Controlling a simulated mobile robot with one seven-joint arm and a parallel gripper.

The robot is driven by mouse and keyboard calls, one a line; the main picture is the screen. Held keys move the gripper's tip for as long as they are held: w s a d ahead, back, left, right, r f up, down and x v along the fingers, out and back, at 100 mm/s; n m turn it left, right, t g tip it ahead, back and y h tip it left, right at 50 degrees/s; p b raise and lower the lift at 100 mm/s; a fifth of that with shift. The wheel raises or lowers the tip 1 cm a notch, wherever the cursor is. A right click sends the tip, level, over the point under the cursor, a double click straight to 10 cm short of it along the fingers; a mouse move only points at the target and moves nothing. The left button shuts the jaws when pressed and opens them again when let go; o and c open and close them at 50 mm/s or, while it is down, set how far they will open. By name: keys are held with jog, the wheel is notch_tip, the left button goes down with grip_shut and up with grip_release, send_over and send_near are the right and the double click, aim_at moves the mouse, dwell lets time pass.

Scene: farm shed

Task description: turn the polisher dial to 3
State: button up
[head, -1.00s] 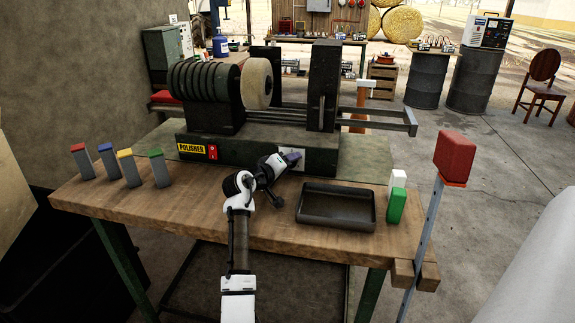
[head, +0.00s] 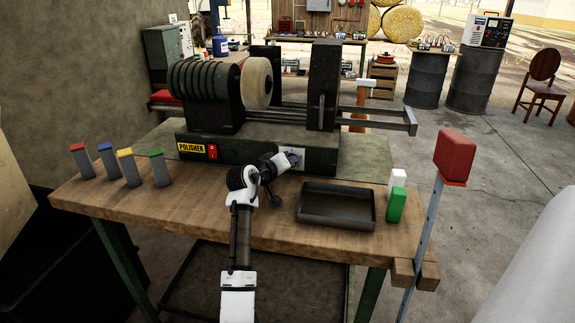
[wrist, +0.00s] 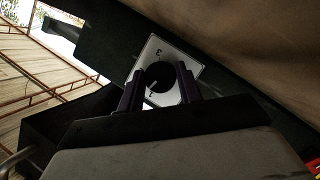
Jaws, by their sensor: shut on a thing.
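The polisher (head: 250,152) is a dark green machine on the wooden workbench, with a yellow label and a red switch at its front left. Its white dial plate (wrist: 187,62) shows in the wrist view, with a 3 near its upper part and what looks like a 1 near its lower part. The round black dial (wrist: 160,73) sits between the two dark purple fingers of my gripper (wrist: 160,88), which is shut on it. A pale mark shows on the dial's lower left. In the head view, my gripper (head: 293,159) covers most of the dial.
A black tray (head: 337,222) lies on the bench just right of my arm. Green and white blocks (head: 396,205) stand beyond it. Several grey blocks with coloured tops (head: 130,168) stand at the left. A red block on a post (head: 455,157) rises at the right front corner.

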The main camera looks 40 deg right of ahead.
jog(key=m+t+y, duration=0.1)
jog(key=m, duration=0.1)
jog(key=m+t+y, duration=0.1)
jog(key=m+y, duration=0.1)
jog(key=shift+s+d+r, duration=0.1)
jog(key=m+t+y, duration=0.2)
jog(key=m, duration=0.2)
jog(key=shift+s+t, duration=0.1)
jog(key=shift+t, duration=0.2)
dwell(0.6)
jog(key=o, duration=1)
jog(key=b+v, duration=0.3)
jog(key=v, duration=1)
jog(key=shift+s+r, duration=0.25)
jog(key=shift+s, duration=0.1)
